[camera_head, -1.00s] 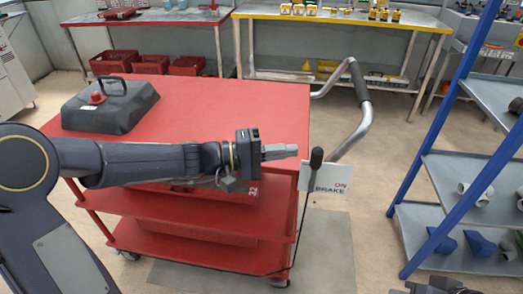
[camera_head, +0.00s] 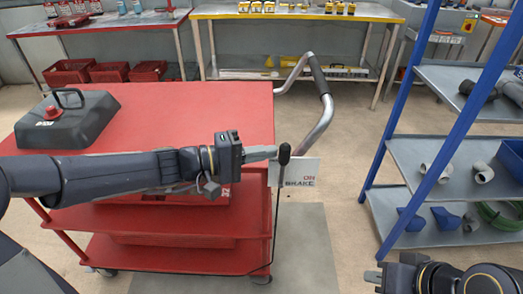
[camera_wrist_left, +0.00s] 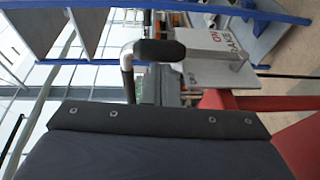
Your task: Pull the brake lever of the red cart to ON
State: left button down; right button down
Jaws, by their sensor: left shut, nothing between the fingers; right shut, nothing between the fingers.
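The red cart (camera_head: 180,108) stands in front of me. The plate also shows in the left wrist view (camera_wrist_left: 216,62). My left gripper (camera_head: 264,153) is shut and empty. Its tips are just left of the lever's grip; I cannot tell whether they touch it. My right gripper (camera_head: 373,277) is shut and empty at the lower right, away from the cart.
The cart's push handle (camera_head: 322,112), a silver tube with a black grip, bends out beyond the lever. A dark box (camera_head: 66,122) sits on the cart's top left. A blue-framed shelf (camera_head: 420,165) stands at the right. Floor is free between cart and shelf.

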aim_at(281, 146)
pick_arm(q)
jog(key=d+y+p, duration=0.1)
jog(key=p, duration=0.1)
jog(key=d+r+y+p, duration=0.1)
jog(key=p, duration=0.1)
jog(key=d+r+m+g+y+p, duration=0.1)
jog(key=d+p, duration=0.1)
jog(key=shift+s+y, duration=0.1)
jog(key=shift+y, duration=0.3)
jog(key=shift+d+f+m+y+p, duration=0.15)
jog(key=shift+d+f+y+p, duration=0.4)
jog(key=shift+p, duration=0.9)
jog(key=shift+d+f+m+y+p, duration=0.1)
jog(key=shift+d+f+y+p, duration=0.1)
jog(key=shift+d+y+p, duration=0.75)
jog(key=shift+d+f+m+y+p, duration=0.15)
jog(key=shift+d+f+y+p, duration=0.2)
jog(key=shift+d+p, duration=1.05)
jog(key=shift+a+f+p, duration=0.1)
jog(key=shift+a+p, duration=0.4)
